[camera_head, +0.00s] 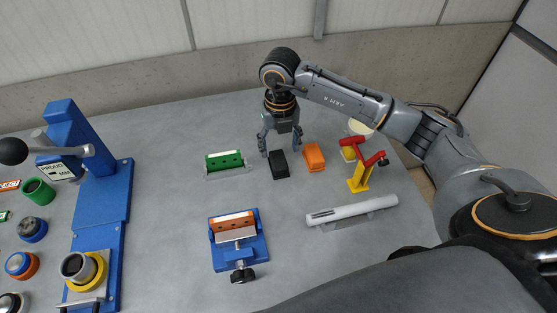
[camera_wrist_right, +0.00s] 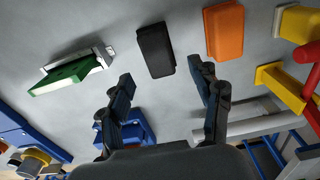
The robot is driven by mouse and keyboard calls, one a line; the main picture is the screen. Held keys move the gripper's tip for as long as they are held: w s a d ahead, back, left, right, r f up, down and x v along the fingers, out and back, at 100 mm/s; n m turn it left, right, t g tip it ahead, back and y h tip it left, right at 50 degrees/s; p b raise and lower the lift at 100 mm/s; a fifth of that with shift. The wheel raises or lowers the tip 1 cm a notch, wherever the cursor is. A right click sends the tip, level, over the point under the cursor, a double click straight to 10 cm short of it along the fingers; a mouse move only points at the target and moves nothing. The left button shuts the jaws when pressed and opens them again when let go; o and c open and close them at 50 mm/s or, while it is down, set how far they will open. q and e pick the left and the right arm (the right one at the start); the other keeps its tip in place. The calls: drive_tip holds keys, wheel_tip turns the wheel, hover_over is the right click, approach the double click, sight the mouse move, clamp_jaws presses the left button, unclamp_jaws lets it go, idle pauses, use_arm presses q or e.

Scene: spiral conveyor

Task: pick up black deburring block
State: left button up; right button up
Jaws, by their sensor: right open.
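The black deburring block (camera_head: 279,165) lies on the grey table, between a green block and an orange block. My right gripper (camera_head: 280,147) is open and empty above the table, just behind and over the black block in the head view. In the right wrist view the black block (camera_wrist_right: 156,50) lies past the fingertips, between their lines, with my right gripper (camera_wrist_right: 164,80) spread open. The fingers appear not to touch it. My left gripper is not in view.
An orange block (camera_head: 314,157) lies close right of the black one, a green block in a holder (camera_head: 226,161) to the left. A red and yellow stand (camera_head: 361,175), white cylinder (camera_head: 351,211) and blue vise (camera_head: 254,252) are nearby. A blue press (camera_head: 103,203) stands left.

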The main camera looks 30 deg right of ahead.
sight(278, 159)
drive_tip(key=shift+f+p, duration=0.45)
drive_tip(key=shift+f, duration=0.2)
drive_tip(key=f, duration=0.1)
drive_tip(key=f+p, duration=0.1)
drive_tip(key=f, duration=0.1)
drive_tip(key=shift+w+f+p, duration=0.2)
drive_tip(key=shift+f+p, duration=0.1)
drive_tip(key=shift+f, duration=0.35)
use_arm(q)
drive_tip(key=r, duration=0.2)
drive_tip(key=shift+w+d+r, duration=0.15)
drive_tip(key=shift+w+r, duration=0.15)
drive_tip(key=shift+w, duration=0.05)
use_arm(e)
drive_tip(key=c, duration=1.3)
